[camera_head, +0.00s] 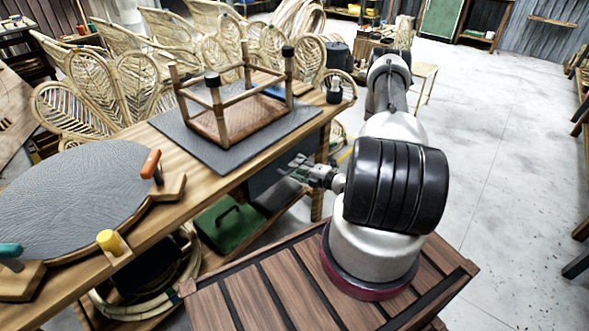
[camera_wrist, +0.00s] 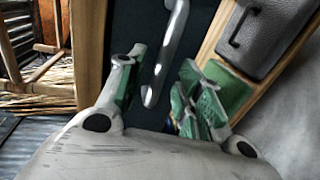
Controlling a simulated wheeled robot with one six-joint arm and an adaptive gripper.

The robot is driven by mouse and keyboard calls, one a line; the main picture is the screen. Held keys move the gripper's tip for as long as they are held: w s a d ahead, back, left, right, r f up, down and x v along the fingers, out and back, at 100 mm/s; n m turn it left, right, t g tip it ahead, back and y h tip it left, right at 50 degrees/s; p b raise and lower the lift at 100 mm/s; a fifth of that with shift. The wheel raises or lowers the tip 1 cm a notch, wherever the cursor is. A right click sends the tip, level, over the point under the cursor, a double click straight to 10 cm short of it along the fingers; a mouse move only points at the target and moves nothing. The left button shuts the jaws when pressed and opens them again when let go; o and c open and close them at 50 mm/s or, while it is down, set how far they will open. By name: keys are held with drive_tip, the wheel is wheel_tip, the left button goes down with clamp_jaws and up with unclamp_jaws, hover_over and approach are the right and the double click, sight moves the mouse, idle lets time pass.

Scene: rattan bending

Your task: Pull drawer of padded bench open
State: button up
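The padded bench (camera_head: 228,183) is a long wooden table with a grey pad on top. Its dark drawer front (camera_head: 262,178) sits under the top, and shows in the wrist view (camera_wrist: 141,30) between two wood strips. A grey metal bar handle (camera_wrist: 165,55) is on that front. My gripper (camera_head: 294,168) is beside the drawer front at the bench's right part. In the wrist view my gripper (camera_wrist: 163,65) is open, with green-padded fingers on either side of the handle and visible gaps to it. The drawer looks shut. The handle is not clear in the head view.
A wooden stool frame (camera_head: 235,122) stands upside down on a dark mat on the bench. A green case (camera_head: 228,226) and a grey case (camera_head: 281,194) lie on the shelf below. Rattan chairs (camera_head: 150,85) crowd behind. The floor to the right is clear.

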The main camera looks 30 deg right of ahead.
drive_tip(key=shift+x, duration=1.1)
clamp_jaws()
drive_tip(key=f+v, duration=0.3)
drive_tip(key=v, duration=1.1)
drive_tip(key=s+f+v, duration=0.1)
drive_tip(key=f+v, duration=0.2)
drive_tip(key=v, duration=1.1)
drive_tip(key=shift+s+d, duration=0.2)
drive_tip(key=shift+s, duration=0.05)
drive_tip(key=shift+r, duration=0.1)
unclamp_jaws()
